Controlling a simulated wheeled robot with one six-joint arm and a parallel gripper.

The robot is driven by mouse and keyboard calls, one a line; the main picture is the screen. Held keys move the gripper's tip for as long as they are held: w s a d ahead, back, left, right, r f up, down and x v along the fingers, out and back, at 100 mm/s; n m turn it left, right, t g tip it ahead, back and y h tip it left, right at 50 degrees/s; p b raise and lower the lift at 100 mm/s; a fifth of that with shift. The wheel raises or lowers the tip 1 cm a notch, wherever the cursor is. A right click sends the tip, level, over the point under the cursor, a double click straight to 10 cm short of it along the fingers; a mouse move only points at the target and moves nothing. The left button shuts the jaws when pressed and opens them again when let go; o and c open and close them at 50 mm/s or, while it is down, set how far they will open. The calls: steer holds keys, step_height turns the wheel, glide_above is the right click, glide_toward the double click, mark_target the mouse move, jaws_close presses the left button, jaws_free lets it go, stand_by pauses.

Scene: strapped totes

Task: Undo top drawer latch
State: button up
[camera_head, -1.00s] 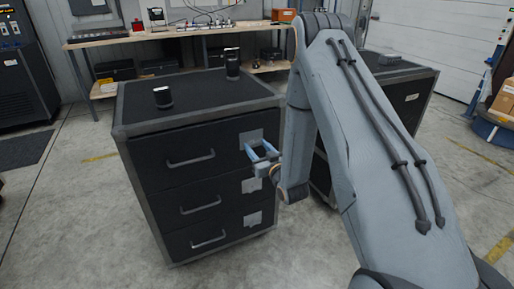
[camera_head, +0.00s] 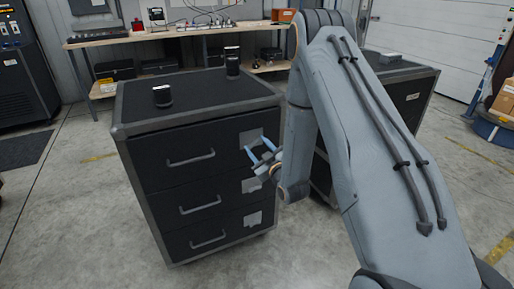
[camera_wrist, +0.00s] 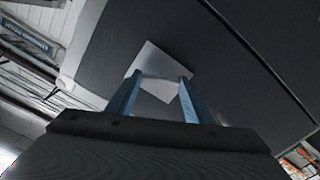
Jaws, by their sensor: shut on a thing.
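A dark drawer cabinet (camera_head: 190,125) with grey edges stands left of my arm. Its top drawer (camera_head: 160,165) looks shut and has a bar handle (camera_head: 190,160). The top drawer latch, a pale grey flap (camera_head: 249,134), is at that drawer's upper right. My gripper (camera_head: 256,143) is at this flap. In the wrist view, the blue fingers (camera_wrist: 160,78) stand apart with the pale flap (camera_wrist: 152,60) between and beyond their tips. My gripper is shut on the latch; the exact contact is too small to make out.
Two dark cylinders (camera_head: 162,96) (camera_head: 232,62) stand on the cabinet top. Lower drawers have similar pale flaps (camera_head: 251,185) (camera_head: 252,219). A second dark cabinet (camera_head: 405,95) is behind my arm. A workbench (camera_head: 150,35) stands at the back. The floor in front is clear.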

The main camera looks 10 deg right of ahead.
steer(key=n+b, duration=0.2)
steer(key=n, duration=1)
steer(key=shift+n, duration=0.3)
stand_by(0.4)
steer(key=o, duration=1.1)
steer(key=shift+c, duration=0.2)
steer(key=s+d, duration=0.1)
steer(key=s, duration=0.6)
steer(key=shift+s+d+b, duration=0.2)
steer(key=shift+s+b, duration=0.15)
steer(key=shift+b, duration=0.1)
